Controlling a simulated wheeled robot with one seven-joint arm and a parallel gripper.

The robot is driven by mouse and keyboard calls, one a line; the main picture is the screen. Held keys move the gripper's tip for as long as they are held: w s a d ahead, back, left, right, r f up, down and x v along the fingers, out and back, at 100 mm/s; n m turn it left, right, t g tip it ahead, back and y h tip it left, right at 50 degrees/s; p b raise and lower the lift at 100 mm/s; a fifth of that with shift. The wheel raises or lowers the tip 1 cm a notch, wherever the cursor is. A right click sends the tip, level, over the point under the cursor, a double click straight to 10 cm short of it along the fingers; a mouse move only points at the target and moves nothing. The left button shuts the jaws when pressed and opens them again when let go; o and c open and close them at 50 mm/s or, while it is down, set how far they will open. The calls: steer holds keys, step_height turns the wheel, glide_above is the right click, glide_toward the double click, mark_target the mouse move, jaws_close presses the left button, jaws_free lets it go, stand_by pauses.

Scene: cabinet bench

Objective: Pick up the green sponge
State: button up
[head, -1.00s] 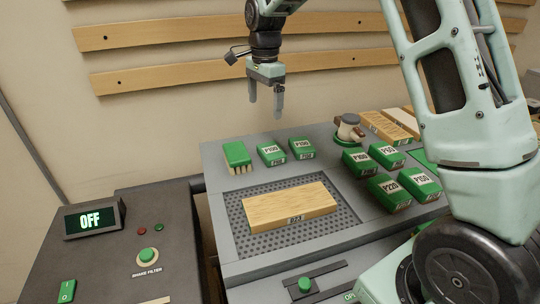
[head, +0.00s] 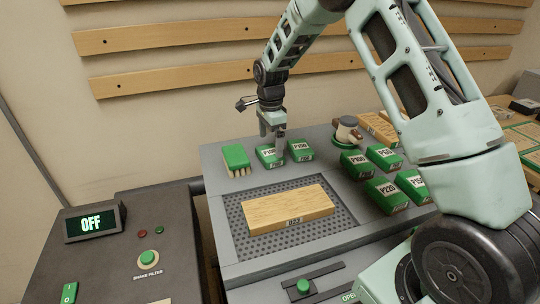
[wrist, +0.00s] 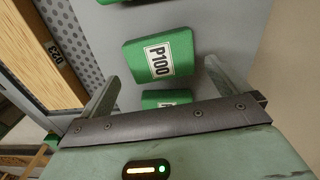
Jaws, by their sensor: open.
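Several green blocks with white number labels lie on the grey bench; the pictures do not settle which is the task's sponge. In the head view, two labelled blocks stand at the back: one on the left (head: 265,158) and one on the right (head: 300,152). My gripper (head: 274,140) is pointing down over this pair, open, and its fingers partly cover the left block. In the wrist view, a green block marked P100 (wrist: 160,58) lies beyond my open, empty fingers (wrist: 165,80). Another green block (wrist: 166,99) is mostly hidden by my gripper's bar.
A green-topped brush (head: 236,157) stands left of the pair. A wooden block (head: 288,208) lies on the perforated panel. More green blocks (head: 383,192) and a small knobbed tool (head: 347,130) stand to the right.

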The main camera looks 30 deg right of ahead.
mark_target(270, 152)
steer(key=shift+f+p, duration=0.5)
steer(key=shift+f, duration=1.9)
steer(key=c, duration=0.8)
steer(key=shift+o, duration=0.2)
step_height(270, 152, up, 10)
steer(key=b, duration=0.1)
steer(key=shift+o, duration=0.3)
steer(key=shift+a, duration=0.1)
